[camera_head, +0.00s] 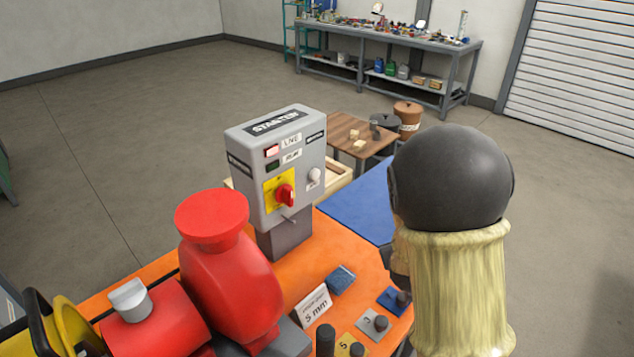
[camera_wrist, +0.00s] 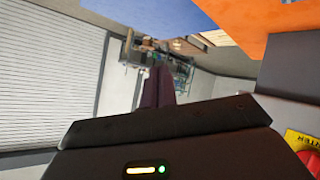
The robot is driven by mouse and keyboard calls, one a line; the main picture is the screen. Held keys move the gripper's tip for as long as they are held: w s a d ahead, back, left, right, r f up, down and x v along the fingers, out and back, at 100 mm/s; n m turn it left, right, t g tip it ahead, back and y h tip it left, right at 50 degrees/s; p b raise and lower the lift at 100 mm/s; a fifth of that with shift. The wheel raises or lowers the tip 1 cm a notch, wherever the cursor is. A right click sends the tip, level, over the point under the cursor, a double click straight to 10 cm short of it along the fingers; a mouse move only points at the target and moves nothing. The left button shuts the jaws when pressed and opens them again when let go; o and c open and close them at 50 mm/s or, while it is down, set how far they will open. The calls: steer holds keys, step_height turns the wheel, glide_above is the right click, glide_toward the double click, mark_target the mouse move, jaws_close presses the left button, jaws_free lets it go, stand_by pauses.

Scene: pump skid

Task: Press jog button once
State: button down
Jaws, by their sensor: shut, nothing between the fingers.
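The grey starter box (camera_head: 257,180) stands on a post on the orange skid in the head view. A red rotary knob (camera_head: 285,194) sits on a yellow plate at the lower left of the face. In the wrist view part of this red knob (camera_wrist: 300,141) shows at the right edge. My gripper (camera_wrist: 159,85) is shut and empty, apart from the box. My arm hides the gripper in the head view.
A red pump (camera_head: 225,265) stands left of the box. A "5 mm" card (camera_head: 314,307) and small numbered blocks lie at the skid's front. A blue surface (camera_head: 358,203) and a wooden table (camera_head: 350,130) are behind. A workbench (camera_head: 385,50) stands far back.

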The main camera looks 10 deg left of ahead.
steer(key=w+a+r+n+t+y+b, duration=0.1)
steer(key=w+a+r+n+t+y, duration=0.1)
steer(key=a+n+t, duration=0.3)
steer(key=w+a+r+n+t+y+b, duration=0.2)
steer(key=a+r+n+t+y, duration=0.2)
steer(key=a+n, duration=0.4)
steer(key=shift+r+t+y, duration=0.3)
steer(key=shift+r+t, duration=0.35)
steer(key=shift+t, duration=0.25)
steer(key=shift+w, duration=0.1)
